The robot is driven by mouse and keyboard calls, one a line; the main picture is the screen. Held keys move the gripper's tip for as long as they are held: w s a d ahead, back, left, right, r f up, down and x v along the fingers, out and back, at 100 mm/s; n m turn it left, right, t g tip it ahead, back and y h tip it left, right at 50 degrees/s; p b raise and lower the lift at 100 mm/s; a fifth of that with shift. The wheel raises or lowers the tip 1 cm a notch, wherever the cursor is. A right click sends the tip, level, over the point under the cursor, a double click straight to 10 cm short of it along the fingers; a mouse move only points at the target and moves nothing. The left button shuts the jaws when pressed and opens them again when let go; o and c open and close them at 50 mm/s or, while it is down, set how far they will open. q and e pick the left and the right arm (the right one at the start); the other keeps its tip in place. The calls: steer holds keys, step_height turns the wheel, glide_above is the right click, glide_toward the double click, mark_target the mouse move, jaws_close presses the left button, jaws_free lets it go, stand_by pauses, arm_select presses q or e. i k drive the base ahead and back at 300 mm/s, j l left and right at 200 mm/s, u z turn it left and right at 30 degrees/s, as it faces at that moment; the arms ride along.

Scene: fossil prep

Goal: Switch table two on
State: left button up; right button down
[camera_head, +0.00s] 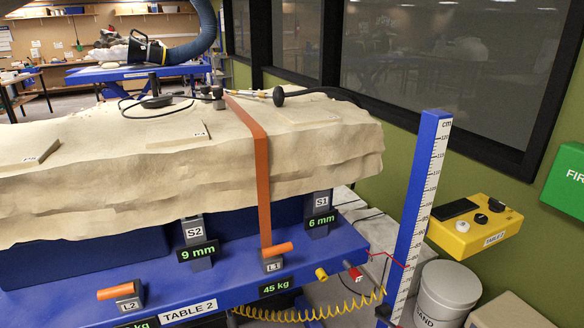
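A yellow control box (449,237) with a label reading TABLE 2, its last character too small to be sure of, is on the green wall at the right. Its top has a dark blank display (455,209), a black knob (496,205), another small dark round control (480,218) and a small white one (462,226). I cannot tell the switch positions. The blue table (240,288), labelled TABLE 2 at its front edge, bears a large pale block (90,180). Neither of my grippers shows in this view.
A blue post with a white cm scale (424,205) stands between the table and the box. A sand bucket (447,292) stands below the box. An orange strap (262,180) crosses the block. A coiled yellow hose (345,312) hangs at the table's right end.

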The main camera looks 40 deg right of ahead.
mark_target(495, 206)
steer(key=z, duration=2.3)
